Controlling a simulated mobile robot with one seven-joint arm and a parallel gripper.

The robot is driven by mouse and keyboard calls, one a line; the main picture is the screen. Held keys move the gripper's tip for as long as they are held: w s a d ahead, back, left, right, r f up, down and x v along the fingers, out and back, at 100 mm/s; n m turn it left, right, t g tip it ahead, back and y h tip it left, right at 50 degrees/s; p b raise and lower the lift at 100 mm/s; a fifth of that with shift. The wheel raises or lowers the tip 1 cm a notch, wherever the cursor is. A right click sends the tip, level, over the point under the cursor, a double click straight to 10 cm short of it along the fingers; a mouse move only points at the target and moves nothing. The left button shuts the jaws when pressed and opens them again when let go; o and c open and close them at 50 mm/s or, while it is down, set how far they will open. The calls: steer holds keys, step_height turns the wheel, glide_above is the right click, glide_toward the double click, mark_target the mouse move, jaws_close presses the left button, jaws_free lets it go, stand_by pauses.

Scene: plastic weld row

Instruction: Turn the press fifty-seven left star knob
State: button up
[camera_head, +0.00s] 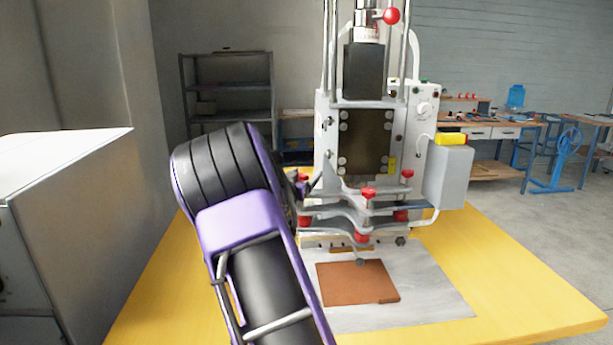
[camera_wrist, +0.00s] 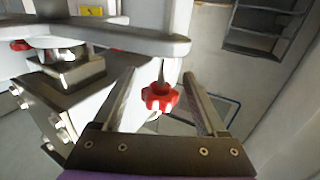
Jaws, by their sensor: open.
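The press (camera_head: 365,140) stands on a yellow table, with several red star knobs on its grey plates. In the wrist view a red star knob (camera_wrist: 160,97) hangs below the end of a grey plate arm. My gripper (camera_wrist: 162,80) is open, with one finger on each side of this knob; I see no clear contact. In the head view my purple and black arm reaches to the left side of the press, and it hides the gripper's fingertips. A red knob (camera_head: 304,178) shows beside the arm there. I cannot tell whether it is the same knob.
The yellow table (camera_head: 520,290) bears a grey base plate (camera_head: 440,300) with a brown sheet (camera_head: 352,282). A white cabinet (camera_head: 70,220) stands close at the left. A control box (camera_head: 448,178) is on the press's right side. Shelves (camera_head: 228,90) stand behind.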

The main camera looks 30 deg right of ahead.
steer(key=shift+w+d, duration=0.4)
steer(key=shift+d, duration=0.1)
jaws_close()
